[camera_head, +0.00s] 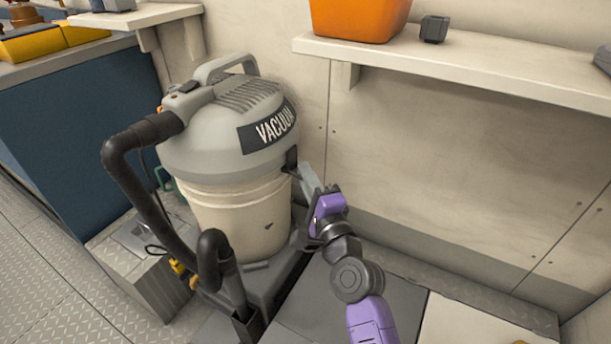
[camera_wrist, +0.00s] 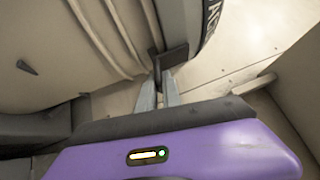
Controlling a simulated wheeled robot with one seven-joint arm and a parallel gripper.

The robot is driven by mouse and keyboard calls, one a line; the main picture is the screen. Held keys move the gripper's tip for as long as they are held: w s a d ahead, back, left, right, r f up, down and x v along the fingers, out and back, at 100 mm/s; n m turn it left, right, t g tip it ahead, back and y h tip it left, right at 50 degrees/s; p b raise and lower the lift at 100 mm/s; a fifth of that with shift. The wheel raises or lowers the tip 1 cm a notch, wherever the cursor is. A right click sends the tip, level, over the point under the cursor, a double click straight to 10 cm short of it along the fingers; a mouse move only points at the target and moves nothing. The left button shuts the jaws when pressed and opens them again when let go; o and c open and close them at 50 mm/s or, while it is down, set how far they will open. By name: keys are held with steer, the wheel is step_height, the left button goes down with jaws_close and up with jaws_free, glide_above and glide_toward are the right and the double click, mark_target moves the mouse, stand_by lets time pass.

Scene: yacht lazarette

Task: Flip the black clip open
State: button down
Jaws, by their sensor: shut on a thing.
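The vacuum (camera_head: 245,125) has a grey domed lid on a cream drum. Its black clip (camera_head: 291,160) is on the right side, at the seam below the lid. My gripper (camera_head: 302,168) reaches it from the lower right. In the wrist view the clip (camera_wrist: 174,56) is a dark block at the lid's edge, with a narrow part running down between my fingertips. My gripper (camera_wrist: 158,80) is shut on this narrow part of the black clip. The fingers partly hide the clip, and I cannot tell how far it is tilted from the drum.
A black hose (camera_head: 122,170) loops down the vacuum's left side. A shelf (camera_head: 450,65) with an orange bin (camera_head: 358,18) and a small dark block (camera_head: 434,29) overhangs at upper right. A metal box (camera_head: 150,275) stands at lower left. The wall below the shelf is bare.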

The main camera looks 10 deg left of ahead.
steer(key=shift+s+a+f+g+p, duration=0.15)
steer(key=shift+a+f+g+p, duration=0.1)
steer(key=shift+g+p, duration=0.1)
steer(key=s+d+r+n+g+h+p, duration=0.1)
steer(key=d+r+n+g+h+p, duration=0.2)
steer(key=p, duration=3.6)
steer(key=shift+s+d+r+n+g+h+p, duration=0.15)
steer(key=shift+d+r+n+g+h+p, duration=0.2)
steer(key=shift+r+n+g+h, duration=1.45)
steer(key=shift+f+h, duration=0.2)
steer(key=shift+h, duration=0.1)
steer(key=c, duration=1.6)
jaws_free()
steer(key=shift+o, duration=0.2)
steer(key=shift+r, duration=0.2)
steer(key=shift+a+r, duration=0.1)
